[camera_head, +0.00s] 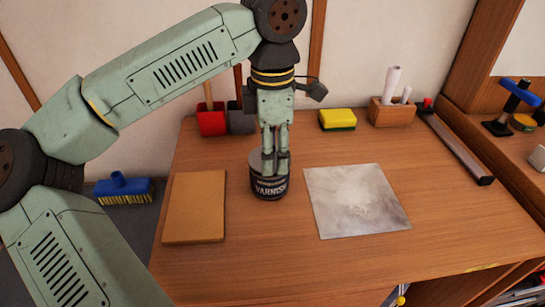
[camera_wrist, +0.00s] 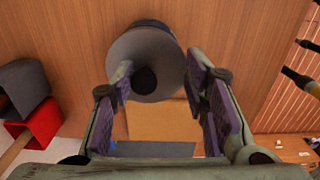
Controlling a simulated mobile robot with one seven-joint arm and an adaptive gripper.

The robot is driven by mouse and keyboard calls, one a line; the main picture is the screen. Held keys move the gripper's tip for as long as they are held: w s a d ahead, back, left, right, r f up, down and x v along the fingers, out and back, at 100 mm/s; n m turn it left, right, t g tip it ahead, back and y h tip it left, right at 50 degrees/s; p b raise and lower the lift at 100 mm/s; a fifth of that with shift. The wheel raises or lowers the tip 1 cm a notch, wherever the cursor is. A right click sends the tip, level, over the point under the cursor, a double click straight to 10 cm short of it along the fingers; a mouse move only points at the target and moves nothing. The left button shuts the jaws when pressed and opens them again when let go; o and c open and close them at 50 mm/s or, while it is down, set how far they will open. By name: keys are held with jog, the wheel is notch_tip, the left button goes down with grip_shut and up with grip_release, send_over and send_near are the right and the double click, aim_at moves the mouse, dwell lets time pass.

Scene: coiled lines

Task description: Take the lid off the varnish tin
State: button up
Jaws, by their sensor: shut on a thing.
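The varnish tin (camera_head: 270,189) stands upright on the wooden table, dark with a white VARNISH label. Its grey lid (camera_head: 255,160) is on top; the wrist view shows the lid (camera_wrist: 165,52) as a round disc with a dark knob (camera_wrist: 145,81). My gripper (camera_head: 270,165) points straight down over the tin and is shut on the lid, its fingers partly hiding it in the head view. In the wrist view my gripper (camera_wrist: 160,80) has a finger at each side of the lid. I see no clear gap between lid and tin.
A brown board (camera_head: 195,207) lies left of the tin and a grey sheet (camera_head: 355,200) lies right. Behind are red (camera_head: 211,120) and grey (camera_head: 241,119) containers, a yellow sponge (camera_head: 338,119) and a wooden holder (camera_head: 393,112). A long bar (camera_head: 456,149) lies at right.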

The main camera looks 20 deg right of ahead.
jog(key=shift+s+a+r+b, duration=0.1)
jog(key=shift+s+r+b, duration=0.1)
jog(key=shift+r, duration=0.3)
jog(key=shift+s+a+r+b, duration=0.1)
jog(key=shift+r+b, duration=0.1)
jog(key=shift+r, duration=0.3)
grip_shut()
jog(key=s+a+b, duration=0.1)
jog(key=s+a, duration=0.3)
jog(key=s, duration=0.2)
jog(key=s+a+r+b, duration=0.1)
jog(key=s+a+b, duration=0.1)
jog(key=s+a, duration=0.2)
jog(key=s, duration=0.3)
jog(key=shift+s+r+b, duration=0.15)
jog(key=shift+r+b, duration=0.15)
jog(key=shift+d, duration=0.15)
